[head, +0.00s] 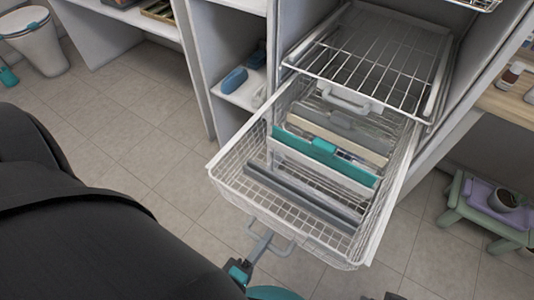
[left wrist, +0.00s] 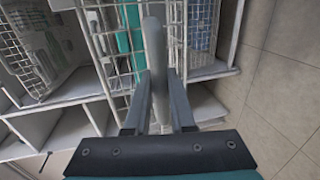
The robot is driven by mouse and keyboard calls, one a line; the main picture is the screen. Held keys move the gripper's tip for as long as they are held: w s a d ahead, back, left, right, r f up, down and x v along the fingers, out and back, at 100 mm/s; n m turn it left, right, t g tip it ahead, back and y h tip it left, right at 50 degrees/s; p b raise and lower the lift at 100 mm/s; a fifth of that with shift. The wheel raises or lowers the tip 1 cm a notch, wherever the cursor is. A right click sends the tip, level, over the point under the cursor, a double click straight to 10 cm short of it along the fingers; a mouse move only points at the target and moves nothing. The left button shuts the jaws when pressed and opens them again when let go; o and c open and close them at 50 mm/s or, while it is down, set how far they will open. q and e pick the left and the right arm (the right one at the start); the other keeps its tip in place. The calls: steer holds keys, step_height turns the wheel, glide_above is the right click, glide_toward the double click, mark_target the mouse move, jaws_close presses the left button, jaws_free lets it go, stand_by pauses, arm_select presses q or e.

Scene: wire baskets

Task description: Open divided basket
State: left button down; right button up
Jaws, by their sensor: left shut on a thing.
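The divided basket (head: 225,190) is a white wire drawer pulled well out of the tall cabinet. Upright dividers stand in it, with a teal folder (head: 325,152) and grey panels among them. My left gripper (head: 265,238) is at the basket's front, below its rim, shut on the grey front handle (head: 282,248). In the left wrist view the handle bar (left wrist: 156,65) runs between the two fingers (left wrist: 160,95), and the teal folder (left wrist: 130,30) shows through the wire front. My right gripper does not show.
A wire shelf or basket (head: 375,55) sits above the open one. Shelves with blue items (head: 234,80) stand to the left. A green stool (head: 487,215) with a mauve tray is at right. Tiled floor (head: 130,130) lies open to the left.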

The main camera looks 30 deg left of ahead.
arm_select(q)
steer(key=c, duration=0.8)
jaws_free()
steer(key=shift+o, duration=0.2)
